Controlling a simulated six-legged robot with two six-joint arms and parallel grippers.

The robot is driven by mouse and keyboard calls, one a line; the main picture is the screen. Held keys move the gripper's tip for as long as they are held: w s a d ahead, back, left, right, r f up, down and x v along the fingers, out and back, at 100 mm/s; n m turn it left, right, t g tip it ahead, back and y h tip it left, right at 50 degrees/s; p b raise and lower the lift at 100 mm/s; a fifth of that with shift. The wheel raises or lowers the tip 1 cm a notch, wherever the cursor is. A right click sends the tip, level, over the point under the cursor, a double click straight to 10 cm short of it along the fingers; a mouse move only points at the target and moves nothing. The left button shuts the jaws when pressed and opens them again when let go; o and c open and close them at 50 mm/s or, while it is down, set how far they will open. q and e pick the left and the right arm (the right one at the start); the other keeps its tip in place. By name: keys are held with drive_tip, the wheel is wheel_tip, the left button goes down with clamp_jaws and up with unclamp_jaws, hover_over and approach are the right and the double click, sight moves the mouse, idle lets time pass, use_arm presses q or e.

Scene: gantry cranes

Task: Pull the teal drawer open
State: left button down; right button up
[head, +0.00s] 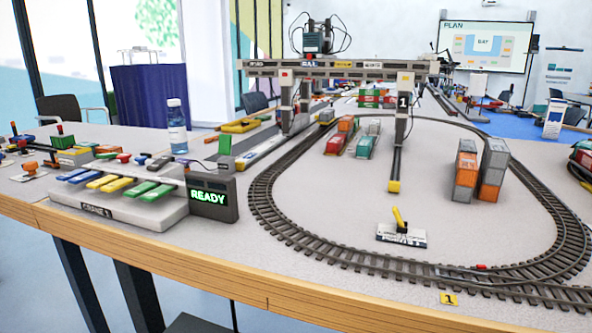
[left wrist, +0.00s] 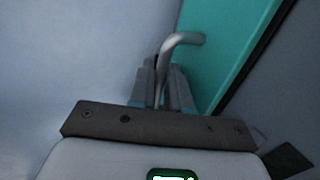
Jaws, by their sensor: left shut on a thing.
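In the left wrist view, the teal drawer (left wrist: 225,52) shows as a slanted teal front at the upper right. A curved grey metal handle (left wrist: 184,39) stands out from the teal front. My left gripper (left wrist: 163,78) is shut on the handle, with its fingers on either side of the bar. How far the drawer stands out cannot be told from this close view. Neither the drawer nor my grippers show in the head view.
The head view shows a table with an oval train track (head: 270,222), a gantry crane (head: 335,69), stacked containers (head: 466,170) and a control panel (head: 118,208) with coloured levers. A bottle (head: 177,128) stands behind the panel. A dark edge (left wrist: 258,57) borders the teal front.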

use_arm(q)
drive_tip(key=s+a+p, duration=0.3)
drive_tip(key=s+a, duration=0.1)
drive_tip(key=s, duration=0.7)
drive_tip(key=shift+a, duration=0.15)
drive_tip(key=shift+c, duration=2.2)
unclamp_jaws()
drive_tip(key=shift+s, duration=0.1)
wheel_tip(320, 180, up, 7)
drive_tip(key=p, duration=0.5)
drive_tip(key=shift+p, duration=0.3)
